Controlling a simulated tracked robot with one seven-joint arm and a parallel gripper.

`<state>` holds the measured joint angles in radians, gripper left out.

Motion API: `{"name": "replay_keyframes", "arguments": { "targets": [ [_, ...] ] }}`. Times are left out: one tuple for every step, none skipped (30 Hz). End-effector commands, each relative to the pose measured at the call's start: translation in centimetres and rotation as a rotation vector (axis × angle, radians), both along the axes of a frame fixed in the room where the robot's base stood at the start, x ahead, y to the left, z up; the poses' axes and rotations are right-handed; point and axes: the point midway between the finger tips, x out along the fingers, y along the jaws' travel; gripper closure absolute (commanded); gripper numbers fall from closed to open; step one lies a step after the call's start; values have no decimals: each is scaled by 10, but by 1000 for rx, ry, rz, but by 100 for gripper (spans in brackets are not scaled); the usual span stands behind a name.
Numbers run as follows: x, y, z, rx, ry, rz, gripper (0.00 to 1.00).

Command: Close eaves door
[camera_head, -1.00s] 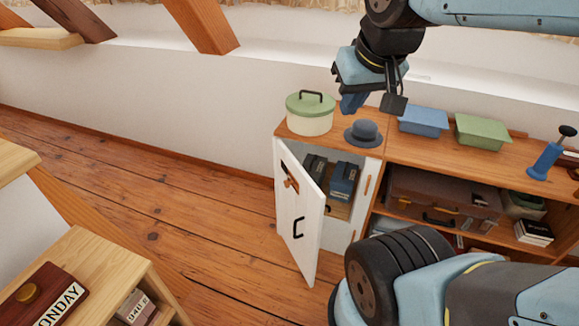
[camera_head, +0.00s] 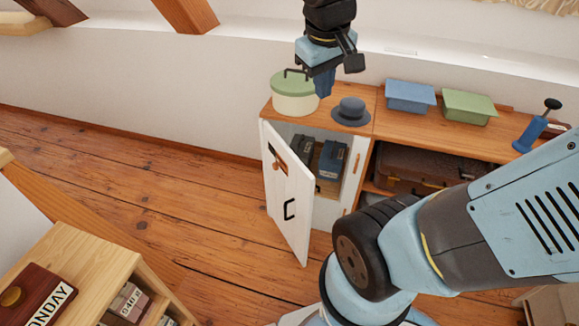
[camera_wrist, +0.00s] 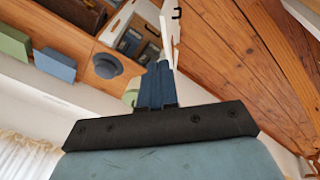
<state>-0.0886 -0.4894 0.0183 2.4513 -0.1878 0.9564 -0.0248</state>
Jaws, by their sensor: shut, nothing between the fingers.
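The white eaves door (camera_head: 287,197) stands open in the head view, swung out from the left end of the low wooden cabinet. It has a black handle (camera_head: 289,209) and a small wooden latch (camera_head: 276,161). Blue and dark boxes (camera_head: 331,159) show in the opening behind it. My gripper (camera_head: 323,88) is shut and empty, above the cabinet top between the green-lidded pot and the grey hat. In the wrist view the shut fingers (camera_wrist: 157,84) point toward the door (camera_wrist: 167,42), which shows edge-on beyond them.
On the cabinet top are the pot (camera_head: 295,101), the hat (camera_head: 351,112), a blue box (camera_head: 410,96) and a green box (camera_head: 469,106). A suitcase (camera_head: 412,167) lies on the shelf below. A wooden shelf unit (camera_head: 84,262) stands front left. Floor left of the door is clear.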

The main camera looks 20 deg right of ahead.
Motion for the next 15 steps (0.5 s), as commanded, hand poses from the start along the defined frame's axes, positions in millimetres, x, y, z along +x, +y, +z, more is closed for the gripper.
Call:
{"name": "replay_keyframes", "arguments": {
  "targets": [
    [8,2,-9,-30,42,29,100],
    [11,3,-13,-50,63,48,100],
    [17,4,-19,-76,92,71,100],
    [20,5,-23,-95,113,88,100],
    [24,5,-27,-114,134,106,100],
    [29,7,-33,-140,162,130,100],
    [33,8,-38,-160,183,149,100],
    [37,9,-42,-178,204,167,100],
    [42,10,-49,-204,230,193,100],
    [46,12,-54,-224,251,212,100],
    [49,13,-58,-242,271,231,100],
    [54,14,-65,-269,297,258,100],
    [58,16,-70,-287,316,278,100],
    [62,18,-75,-307,334,298,100],
    [66,20,-82,-332,360,323,100]
  ]
}}
